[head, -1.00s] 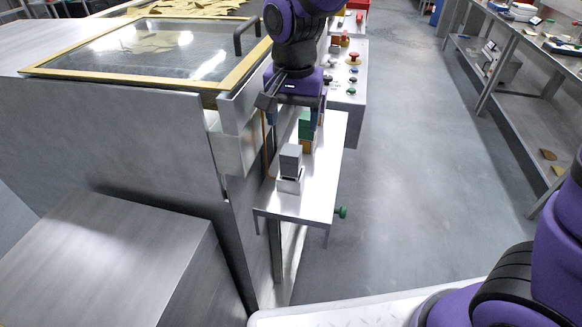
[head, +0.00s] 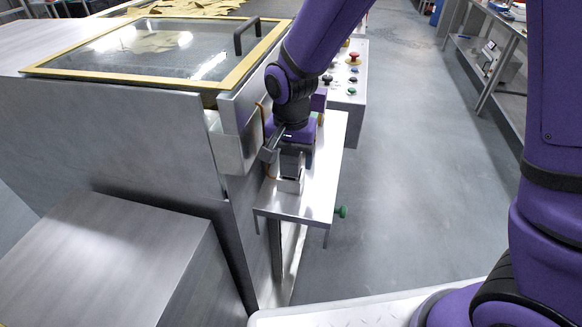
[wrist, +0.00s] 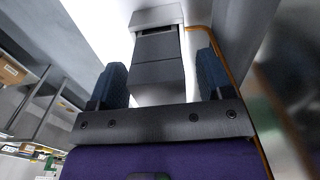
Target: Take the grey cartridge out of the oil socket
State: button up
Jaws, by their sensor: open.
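The grey cartridge (head: 291,166) stands upright in the pale socket (head: 290,186) near the front of the narrow metal shelf. My gripper (head: 290,152) is over the cartridge from above and hides its upper part in the head view. In the wrist view, the blue-grey pads of my gripper (wrist: 160,82) are open, one on each side of the grey cartridge (wrist: 158,78). A gap shows beside each pad, so neither visibly presses on it. The socket (wrist: 157,17) shows at the cartridge's far end.
The metal shelf (head: 310,200) has free room around the socket. A thin orange tube (wrist: 200,32) runs close beside the right pad. The fryer's steel side (head: 130,140) stands left of the shelf.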

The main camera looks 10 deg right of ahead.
jog(key=shift+f, duration=0.1)
jog(key=c, duration=1.1)
jog(key=shift+o, duration=0.2)
